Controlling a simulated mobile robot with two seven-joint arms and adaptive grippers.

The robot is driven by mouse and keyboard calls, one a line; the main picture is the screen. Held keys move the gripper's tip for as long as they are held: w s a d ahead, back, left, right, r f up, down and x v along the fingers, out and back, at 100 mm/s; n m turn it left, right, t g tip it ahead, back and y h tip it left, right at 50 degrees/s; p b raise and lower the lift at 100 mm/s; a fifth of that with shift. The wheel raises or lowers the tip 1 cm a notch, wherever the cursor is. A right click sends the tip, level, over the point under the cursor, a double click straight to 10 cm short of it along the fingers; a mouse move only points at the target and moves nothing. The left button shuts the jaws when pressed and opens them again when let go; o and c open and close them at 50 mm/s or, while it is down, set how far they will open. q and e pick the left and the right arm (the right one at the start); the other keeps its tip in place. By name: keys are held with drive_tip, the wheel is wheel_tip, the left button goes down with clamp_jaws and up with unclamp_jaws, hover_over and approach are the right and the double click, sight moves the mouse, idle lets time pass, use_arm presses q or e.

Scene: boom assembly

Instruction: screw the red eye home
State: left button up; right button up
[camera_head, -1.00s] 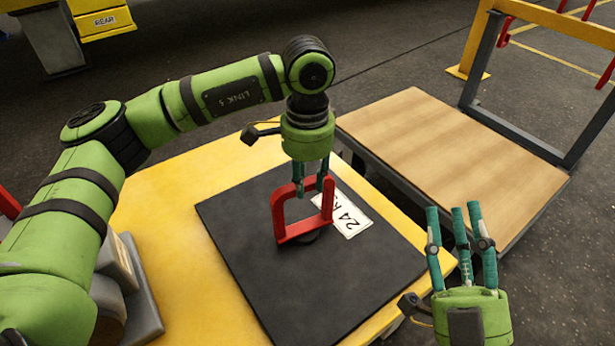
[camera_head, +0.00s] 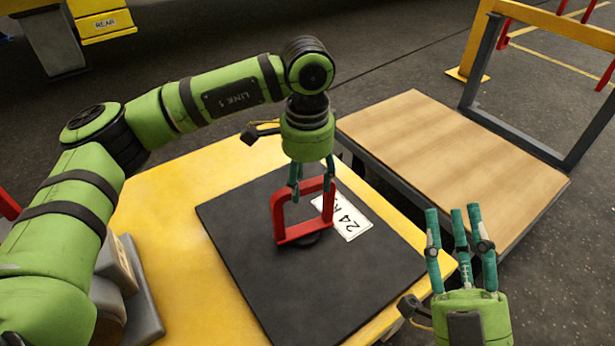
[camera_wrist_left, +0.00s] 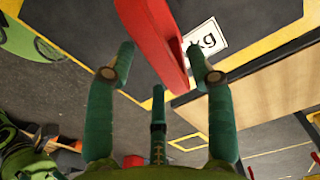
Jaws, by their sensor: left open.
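The red eye (camera_head: 304,233) is an upright rectangular loop standing on the dark plate (camera_head: 245,262). A dark round base shows under it. My left gripper (camera_head: 311,180) points down at the eye's top bar, its fingers spread to either side of it. In the left wrist view the red eye (camera_wrist_left: 153,40) passes between the fingertips of the open left gripper (camera_wrist_left: 158,75), and no finger clearly grips it. My right gripper (camera_head: 457,222) points up at the lower right, its fingers apart and empty.
The plate lies on a yellow table (camera_head: 180,215) and carries a white label (camera_head: 347,217) beside the eye. A wood-topped platform (camera_head: 450,165) stands to the right, with a dark and yellow frame (camera_head: 488,55) behind it. Open floor lies beyond.

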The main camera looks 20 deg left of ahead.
use_arm(q)
wheel_tip(320, 180, up, 12)
idle(0.4)
